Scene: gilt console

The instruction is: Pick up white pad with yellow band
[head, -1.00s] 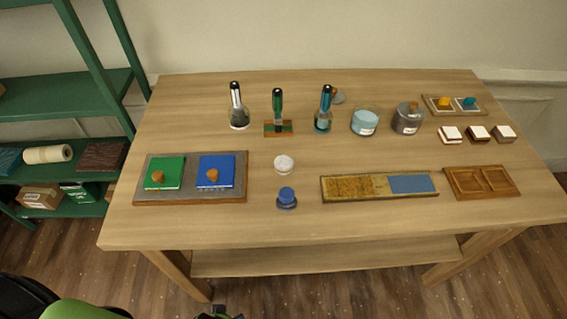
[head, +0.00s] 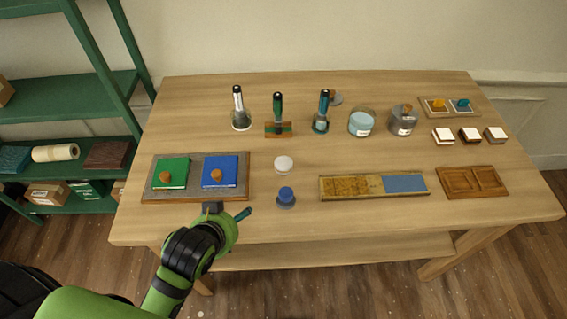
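Three small white-topped pads sit in a row at the right of the table: a left one (head: 443,135), a middle one (head: 469,135) and a right one (head: 495,134). Their sides differ: the left one looks light with a thin darker edge, the middle one brown, the right one greyish. They are too small for me to tell which has a yellow band. My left gripper (head: 227,212) is at the table's front edge, just below the board with the blue square, far left of the pads. Its fingers are too unclear to read. My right gripper is out of view.
The board with green and blue squares (head: 149,191) lies at the left. A white-topped round piece (head: 284,163) and a blue knob (head: 286,195) stand mid-table. A long tray (head: 325,190), a wooden two-pocket tray (head: 447,184) and several glass vessels, including a blue-filled jar (head: 361,122), also stand there.

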